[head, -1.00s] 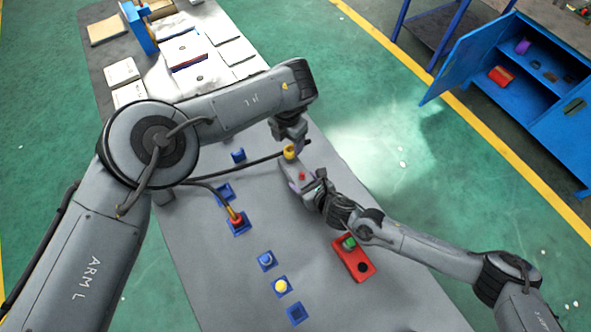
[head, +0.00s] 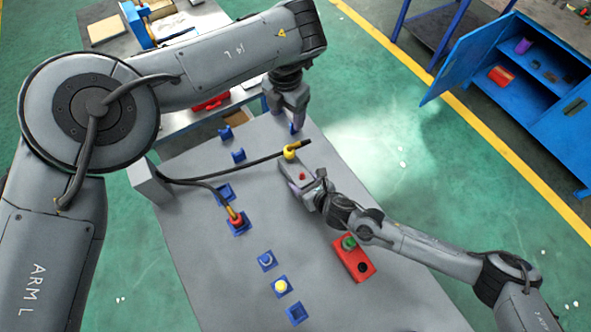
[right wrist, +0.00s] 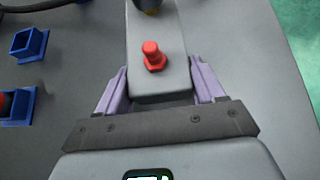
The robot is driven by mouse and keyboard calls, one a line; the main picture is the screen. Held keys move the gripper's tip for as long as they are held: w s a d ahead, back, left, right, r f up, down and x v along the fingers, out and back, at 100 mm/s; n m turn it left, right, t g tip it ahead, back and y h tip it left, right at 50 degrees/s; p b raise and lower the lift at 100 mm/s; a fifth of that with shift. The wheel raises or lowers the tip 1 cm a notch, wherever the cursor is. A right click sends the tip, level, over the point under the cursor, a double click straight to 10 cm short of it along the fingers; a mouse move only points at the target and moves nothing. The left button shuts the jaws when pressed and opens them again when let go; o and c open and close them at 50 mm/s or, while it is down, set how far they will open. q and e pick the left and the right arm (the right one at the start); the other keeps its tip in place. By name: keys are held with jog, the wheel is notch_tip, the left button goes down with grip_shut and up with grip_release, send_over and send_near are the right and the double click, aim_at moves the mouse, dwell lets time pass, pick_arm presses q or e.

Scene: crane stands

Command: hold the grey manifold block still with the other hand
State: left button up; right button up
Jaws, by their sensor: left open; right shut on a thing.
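The grey manifold block (head: 290,168) sits on the grey table, right of its middle. It also shows in the right wrist view (right wrist: 150,35), with a red fitting (right wrist: 153,56) standing on its top. A yellow fitting (head: 290,151) with a black hose is at the block's far end. My right gripper (head: 307,183) is shut on the block's near end, one purple finger on each side in the right wrist view (right wrist: 158,78). My left gripper (head: 290,112) is open and empty beyond the yellow fitting, apart from it.
Blue holders stand along the table, one with a red and yellow fitting (head: 236,217), one with a yellow piece (head: 281,286). A red box with a green top piece (head: 350,248) lies near my right arm. A blue cabinet (head: 535,85) stands at the right.

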jog(key=o, duration=1.3)
jog(key=shift+o, duration=0.2)
